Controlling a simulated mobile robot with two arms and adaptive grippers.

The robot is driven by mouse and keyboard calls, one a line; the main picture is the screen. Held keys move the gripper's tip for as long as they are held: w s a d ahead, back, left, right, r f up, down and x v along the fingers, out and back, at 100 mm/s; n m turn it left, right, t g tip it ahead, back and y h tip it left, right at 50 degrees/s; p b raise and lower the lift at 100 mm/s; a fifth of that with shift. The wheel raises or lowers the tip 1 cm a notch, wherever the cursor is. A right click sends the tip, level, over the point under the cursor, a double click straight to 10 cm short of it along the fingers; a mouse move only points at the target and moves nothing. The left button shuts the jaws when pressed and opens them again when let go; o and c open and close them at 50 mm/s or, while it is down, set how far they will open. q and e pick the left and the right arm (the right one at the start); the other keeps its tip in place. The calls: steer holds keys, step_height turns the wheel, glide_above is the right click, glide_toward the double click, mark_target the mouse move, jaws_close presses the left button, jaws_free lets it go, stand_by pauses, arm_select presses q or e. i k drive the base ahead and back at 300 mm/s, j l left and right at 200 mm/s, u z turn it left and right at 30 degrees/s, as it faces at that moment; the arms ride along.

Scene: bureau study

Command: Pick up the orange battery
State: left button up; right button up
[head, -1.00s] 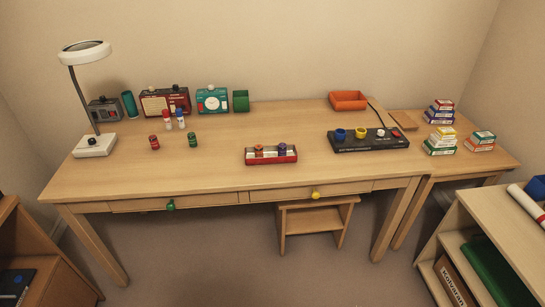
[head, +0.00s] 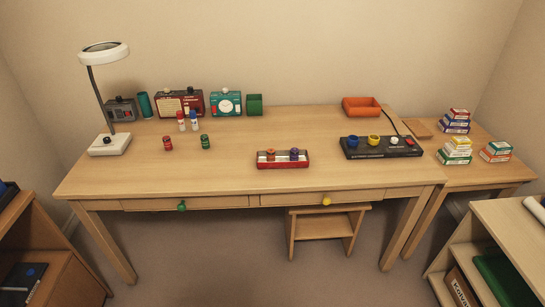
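The orange battery (head: 270,153) stands upright in a small red and white holder (head: 283,165) near the front middle of the desk. A purple battery (head: 294,153) stands in the same holder, to its right. A red battery (head: 168,143) and a green battery (head: 205,141) stand apart on the left part of the desk. Neither of my grippers shows in the head view, so I cannot see their state.
A lamp (head: 109,145) stands at the left. The desk (head: 230,165) is clear around the holder. A stool (head: 323,222) stands below.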

mark_target(270, 152)
steer(key=i+l+u, duration=0.2)
steer(key=i+l, duration=0.2)
steer(key=i+l+u, duration=0.15)
steer(key=i+l, duration=0.2)
steer(key=l, duration=0.2)
